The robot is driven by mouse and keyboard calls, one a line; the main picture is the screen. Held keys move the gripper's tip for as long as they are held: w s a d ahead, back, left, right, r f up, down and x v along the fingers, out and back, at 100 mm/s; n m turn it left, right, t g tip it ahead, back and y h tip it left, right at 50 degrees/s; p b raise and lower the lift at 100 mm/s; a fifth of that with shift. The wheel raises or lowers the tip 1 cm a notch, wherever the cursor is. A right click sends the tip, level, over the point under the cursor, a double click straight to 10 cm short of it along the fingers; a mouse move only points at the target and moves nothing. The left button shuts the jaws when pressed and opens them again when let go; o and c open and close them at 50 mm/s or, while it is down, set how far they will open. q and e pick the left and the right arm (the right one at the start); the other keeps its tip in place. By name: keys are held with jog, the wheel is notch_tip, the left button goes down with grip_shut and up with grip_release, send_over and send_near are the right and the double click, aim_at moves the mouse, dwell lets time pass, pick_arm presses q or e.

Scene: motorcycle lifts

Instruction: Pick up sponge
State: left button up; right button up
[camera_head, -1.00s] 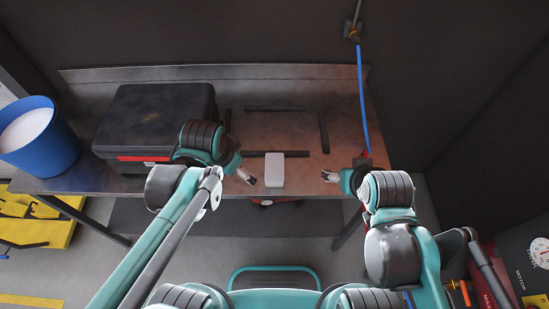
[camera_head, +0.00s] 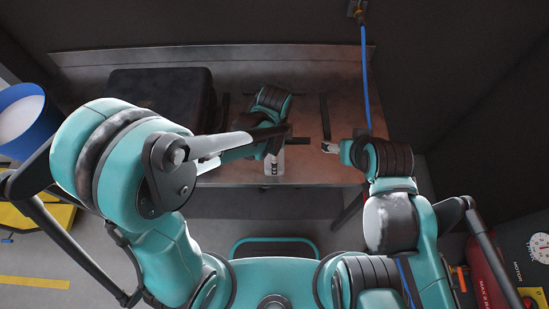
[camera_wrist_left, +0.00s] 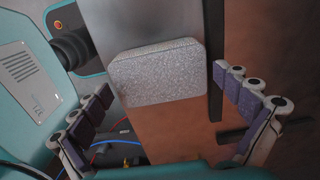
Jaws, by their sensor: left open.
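The sponge (camera_head: 274,167) is a pale grey-white block near the front edge of the metal bench (camera_head: 315,172). In the left wrist view the sponge (camera_wrist_left: 157,72) shows its speckled face between the open fingers of my left gripper (camera_wrist_left: 162,83), with gaps on both sides. In the head view my left forearm and wrist reach over the bench, and the left gripper partly hides the sponge. My right gripper (camera_head: 330,147) is over the bench to the right of the sponge, apart from it; its fingers are too small to tell open from shut.
A black case (camera_head: 160,95) stands on the bench at the left, partly behind my left arm. A blue bucket (camera_head: 22,125) is at the far left. Dark bars (camera_head: 325,117) lie on the bench. A blue hose (camera_head: 365,80) hangs at the right.

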pick_arm(q)
notch_tip(320, 180, down, 2)
jog(key=shift+f, duration=0.1)
jog(key=shift+c, duration=0.3)
jog(key=c, duration=0.5)
jog(key=shift+r, duration=0.2)
